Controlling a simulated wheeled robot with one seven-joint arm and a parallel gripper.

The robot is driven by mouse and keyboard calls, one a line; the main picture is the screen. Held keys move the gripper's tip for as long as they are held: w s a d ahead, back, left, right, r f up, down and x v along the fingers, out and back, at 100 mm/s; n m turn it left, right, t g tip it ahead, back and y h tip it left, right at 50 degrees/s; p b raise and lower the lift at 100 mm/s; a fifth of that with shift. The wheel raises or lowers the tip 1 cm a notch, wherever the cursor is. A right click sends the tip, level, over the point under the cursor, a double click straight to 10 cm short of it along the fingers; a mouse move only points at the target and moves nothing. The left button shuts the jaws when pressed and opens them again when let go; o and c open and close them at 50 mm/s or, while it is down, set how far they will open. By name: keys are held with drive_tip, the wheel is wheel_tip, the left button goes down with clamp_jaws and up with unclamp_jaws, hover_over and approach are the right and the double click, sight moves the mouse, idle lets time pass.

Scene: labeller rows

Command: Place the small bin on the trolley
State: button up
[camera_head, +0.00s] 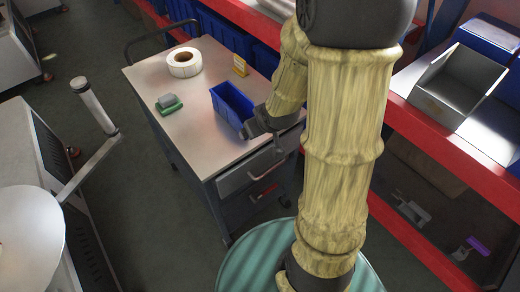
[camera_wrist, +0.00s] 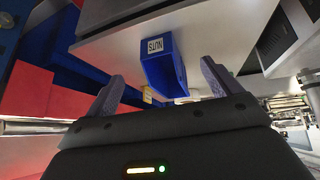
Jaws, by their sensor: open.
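The small blue bin (camera_head: 232,105) stands on the top of the grey trolley (camera_head: 190,115), near its right side. In the wrist view the bin (camera_wrist: 165,68) carries a white label reading NUTS and lies ahead, between the fingers' lines. My gripper (camera_head: 252,130) is close to the bin's near end in the head view. In the wrist view my gripper (camera_wrist: 160,90) is open, its two fingers spread with nothing between the tips. The bin appears apart from the fingers, though the exact gap is hard to judge.
On the trolley top are a white label roll (camera_head: 184,63), a green and grey item (camera_head: 168,104) and a small yellow holder (camera_head: 240,66). A red-edged shelf (camera_head: 440,135) with a grey open bin (camera_head: 458,85) stands at the right. A machine (camera_head: 60,190) stands at the left.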

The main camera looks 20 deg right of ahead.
drive_tip(key=s+a+r+m+g, duration=0.1)
drive_tip(key=s+a+g, duration=0.1)
drive_tip(key=s, duration=0.3)
drive_tip(key=s+a+r+m+g, duration=0.1)
drive_tip(key=s+a+r+g, duration=0.1)
drive_tip(key=s, duration=0.3)
drive_tip(key=shift+s, duration=0.25)
